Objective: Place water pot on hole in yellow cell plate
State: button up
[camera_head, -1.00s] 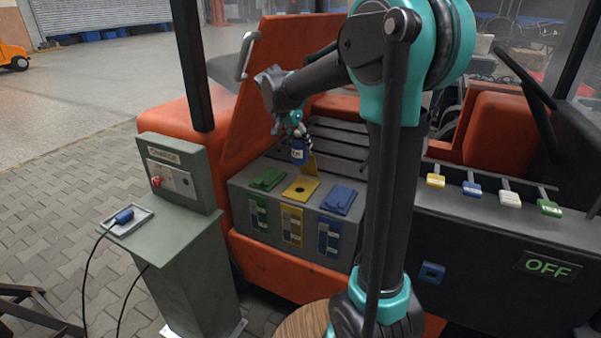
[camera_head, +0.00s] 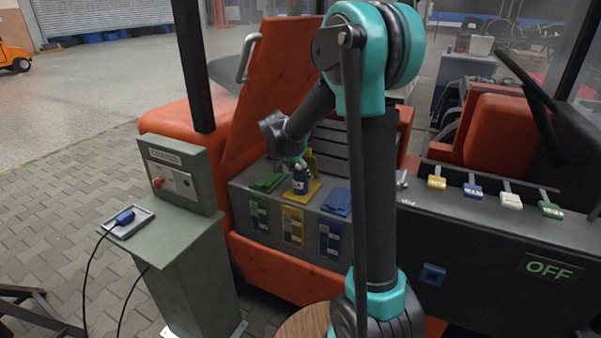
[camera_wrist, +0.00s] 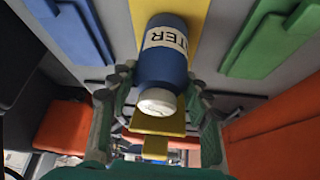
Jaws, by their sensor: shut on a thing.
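The water pot (camera_head: 300,179) is a blue bottle with a white label and a pale cap. It stands roughly upright over the yellow cell plate (camera_head: 315,190), where the hole is hidden behind it. I cannot tell whether its base touches the plate. My gripper (camera_head: 298,165) is shut on the pot near its capped end. In the wrist view the water pot (camera_wrist: 170,62) lies between the two fingers of my gripper (camera_wrist: 160,82), with the yellow plate (camera_wrist: 196,20) behind it.
Green (camera_head: 268,181) and blue (camera_head: 337,202) cell covers flank the yellow plate. A raised yellow lid (camera_head: 312,160) stands behind the pot. The charging post (camera_head: 185,210) is at left, and a panel with several coloured switches (camera_head: 472,189) is at right.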

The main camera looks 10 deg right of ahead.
jog(key=shift+f, duration=0.1)
jog(key=o, duration=1.3)
jog(key=shift+c, duration=0.2)
jog(key=v, duration=1.2)
jog(key=s+d+f+n+y, duration=0.1)
jog(key=s+d+f+n, duration=0.1)
jog(key=s+f, duration=0.3)
jog(key=s+d+f+n+y, duration=0.2)
jog(key=s+f, duration=0.4)
jog(key=s, duration=0.6)
jog(key=s+d+f+n+y, duration=0.1)
jog(key=s+d+f+n, duration=0.3)
jog(key=s, duration=0.5)
notch_tip(320, 180, down, 2)
jog(key=shift+s+d+f+n, duration=0.2)
jog(key=shift+s+n, duration=0.05)
jog(key=shift+n, duration=0.45)
